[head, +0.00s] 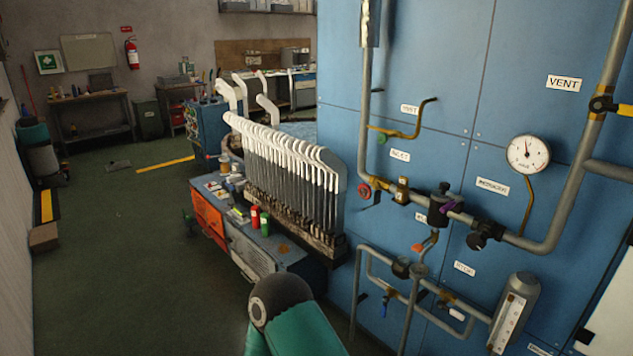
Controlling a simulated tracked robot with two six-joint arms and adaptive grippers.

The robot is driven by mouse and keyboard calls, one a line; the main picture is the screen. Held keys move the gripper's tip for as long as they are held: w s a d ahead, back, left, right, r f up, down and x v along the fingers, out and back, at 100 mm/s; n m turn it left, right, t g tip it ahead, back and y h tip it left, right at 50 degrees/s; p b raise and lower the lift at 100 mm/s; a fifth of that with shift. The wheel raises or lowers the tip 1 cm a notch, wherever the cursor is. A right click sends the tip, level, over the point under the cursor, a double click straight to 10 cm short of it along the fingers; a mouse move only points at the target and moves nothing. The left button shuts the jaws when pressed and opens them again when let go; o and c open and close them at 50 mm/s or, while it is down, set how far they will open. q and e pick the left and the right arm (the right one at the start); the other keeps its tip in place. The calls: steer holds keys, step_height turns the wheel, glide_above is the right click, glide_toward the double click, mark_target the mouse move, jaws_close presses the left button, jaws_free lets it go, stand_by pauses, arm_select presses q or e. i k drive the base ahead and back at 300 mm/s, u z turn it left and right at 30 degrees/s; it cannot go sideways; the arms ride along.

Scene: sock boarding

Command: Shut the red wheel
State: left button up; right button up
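The red wheel (365,191) is a small round handwheel on the grey pipework in front of the blue panel, right of the picture's middle. It sits at the left end of a short horizontal pipe run, beside a brass fitting (402,191). How far it is turned cannot be told. Neither gripper shows in the head view. Only a teal link of one of my arms with a dark round joint shows at the bottom middle, well below the wheel.
The blue panel (450,75) carries pipes, several valves and a round gauge (528,154). A green knob (381,139) sits above the wheel. Left of the panel stand a rack of white-topped forms (290,165) and a cluttered cabinet (262,250). The green floor (130,270) at left is mostly clear.

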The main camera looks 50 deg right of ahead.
mark_target(367, 189)
steer(key=z, duration=0.2)
steer(key=i, duration=1.25)
steer(key=z, duration=1.1)
steer(key=i, duration=0.55)
steer(key=z, duration=0.3)
steer(key=k, duration=0.4)
steer(key=z, duration=0.3)
steer(key=i, duration=0.4)
steer(key=u, duration=0.15)
